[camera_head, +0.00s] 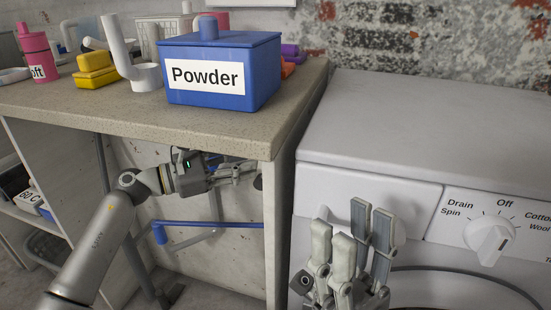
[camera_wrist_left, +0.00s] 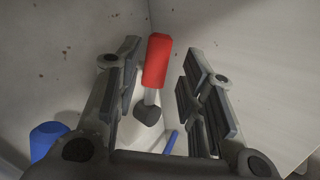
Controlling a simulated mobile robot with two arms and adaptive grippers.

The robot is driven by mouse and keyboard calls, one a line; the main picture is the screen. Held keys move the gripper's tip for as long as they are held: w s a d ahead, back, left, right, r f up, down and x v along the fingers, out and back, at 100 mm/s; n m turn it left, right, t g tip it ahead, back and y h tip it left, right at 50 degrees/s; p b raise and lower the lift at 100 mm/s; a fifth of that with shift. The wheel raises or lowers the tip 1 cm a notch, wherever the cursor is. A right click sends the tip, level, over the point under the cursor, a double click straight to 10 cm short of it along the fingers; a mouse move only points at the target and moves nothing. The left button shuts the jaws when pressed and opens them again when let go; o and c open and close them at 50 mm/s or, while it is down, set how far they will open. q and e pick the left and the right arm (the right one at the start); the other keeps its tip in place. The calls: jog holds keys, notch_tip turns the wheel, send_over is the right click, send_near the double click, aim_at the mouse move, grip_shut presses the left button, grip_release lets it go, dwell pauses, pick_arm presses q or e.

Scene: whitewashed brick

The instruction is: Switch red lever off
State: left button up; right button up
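In the left wrist view, a red lever handle (camera_wrist_left: 156,60) stands roughly upright between my open left fingers (camera_wrist_left: 160,88), with clear gaps on both sides. Its grey stem and dark round hub (camera_wrist_left: 148,113) show below it. I cannot tell how deep between the fingers the handle is. In the head view, my left gripper (camera_head: 238,171) reaches under the counter towards the right; the red lever cannot be made out there. My right gripper (camera_head: 352,250) points up in front of the washing machine, its fingers apart and empty.
The counter (camera_head: 130,118) overhangs my left arm, with a blue powder box (camera_head: 265,65) on top. A blue-ended pipe (camera_head: 215,224) runs below the gripper. The washing machine (camera_head: 420,125) with its dial (camera_head: 490,238) stands right. An open shelf (camera_head: 35,225) is at left.

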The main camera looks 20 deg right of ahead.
pick_arm(q)
jog(key=d, duration=0.2)
jog(key=d+b, duration=0.1)
jog(key=d, duration=0.2)
jog(key=w+d, duration=0.1)
jog(key=d, duration=0.1)
jog(key=shift+d, duration=0.3)
jog(key=shift+c, duration=0.4)
grip_shut()
